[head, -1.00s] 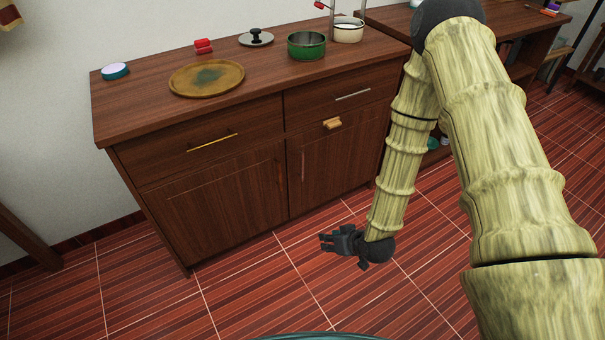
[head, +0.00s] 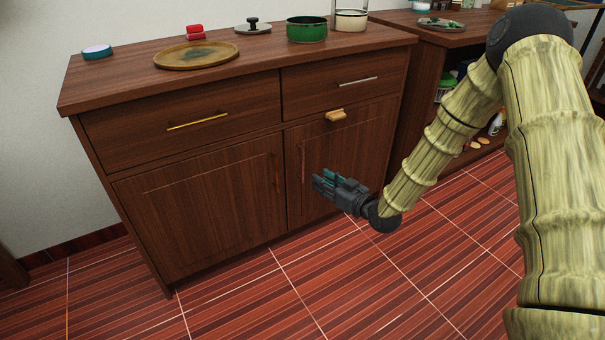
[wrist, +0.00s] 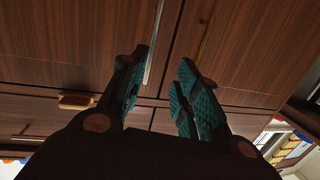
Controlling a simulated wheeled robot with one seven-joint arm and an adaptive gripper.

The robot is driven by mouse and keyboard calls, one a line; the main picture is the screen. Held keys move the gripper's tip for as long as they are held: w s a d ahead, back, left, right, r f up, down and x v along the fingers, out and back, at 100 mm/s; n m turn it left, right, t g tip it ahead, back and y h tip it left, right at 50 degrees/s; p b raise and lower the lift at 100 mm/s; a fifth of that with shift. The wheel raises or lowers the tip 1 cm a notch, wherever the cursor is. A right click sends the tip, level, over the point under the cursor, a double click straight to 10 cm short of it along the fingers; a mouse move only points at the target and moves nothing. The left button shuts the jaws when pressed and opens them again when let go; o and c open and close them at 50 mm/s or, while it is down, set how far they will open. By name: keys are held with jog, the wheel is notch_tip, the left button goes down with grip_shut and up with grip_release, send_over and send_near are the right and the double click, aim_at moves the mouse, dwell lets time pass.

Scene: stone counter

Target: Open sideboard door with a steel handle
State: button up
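The wooden sideboard (head: 215,200) has two closed lower doors with upright bar handles near their shared seam. The right door (head: 335,155) carries a thin greyish handle (head: 303,165), which looks like bright steel in the wrist view (wrist: 155,45). My gripper (head: 322,182) is in front of the right door, pointing toward the handles. Its teal-padded fingers (wrist: 158,95) are open and empty. The steel handle appears beyond the gap, near the left finger; the remaining distance is unclear.
Two drawers sit above the doors, with a brass handle (head: 198,121) and a steel handle (head: 357,81). A wooden knob (head: 335,115) protrudes above the right door. A tray (head: 196,55) and green pot (head: 306,29) stand on top. The tiled floor (head: 340,275) in front is clear.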

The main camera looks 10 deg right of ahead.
aim_at(302, 159)
jog(key=shift+n+t+y, duration=0.4)
jog(key=shift+w+d+r+b+x, duration=0.2)
jog(key=shift+b+x, duration=0.95)
jog(key=shift+x, duration=0.9)
jog(key=shift+w+d+r+b+x, duration=0.1)
jog(key=shift+d+r+b+x, duration=0.15)
jog(key=shift+b+x, duration=1.3)
jog(key=shift+w+d+r+b+x, duration=0.2)
jog(key=shift+b+x, duration=0.5)
jog(key=shift+x, duration=1.8)
jog(key=shift+s+d, duration=0.1)
grip_shut()
